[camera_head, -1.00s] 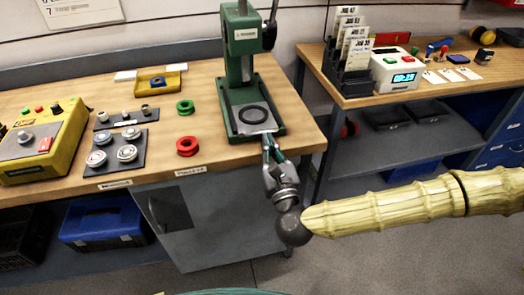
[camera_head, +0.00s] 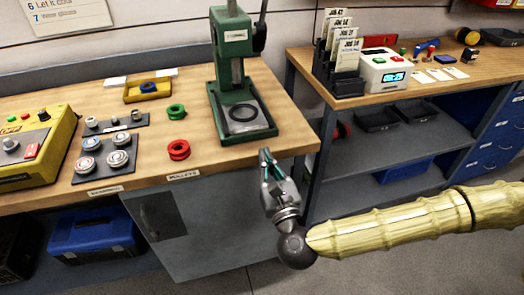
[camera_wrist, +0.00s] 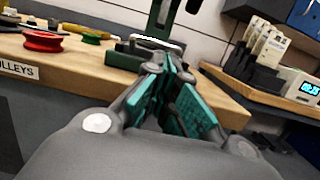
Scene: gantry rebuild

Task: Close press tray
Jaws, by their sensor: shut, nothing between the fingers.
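The green press (camera_head: 232,62) stands near the right end of the wooden bench. Its grey tray (camera_head: 258,120) lies in the green base under the column, with a dark ring (camera_head: 244,105) on it. The tray looks seated within the base frame; I cannot tell exactly how far in. My gripper (camera_head: 266,156) is shut and empty, just in front of the bench edge, below and apart from the press base. In the wrist view, my teal-padded fingers (camera_wrist: 178,75) point at the press base, and a light metal edge (camera_wrist: 158,43) shows just beyond them.
Red pulley (camera_head: 178,150) and green pulley (camera_head: 175,111) lie left of the press. A bearing board (camera_head: 105,170) and yellow control box (camera_head: 40,145) sit farther left. A second bench (camera_head: 420,95) stands right, past a gap. Floor in front is clear.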

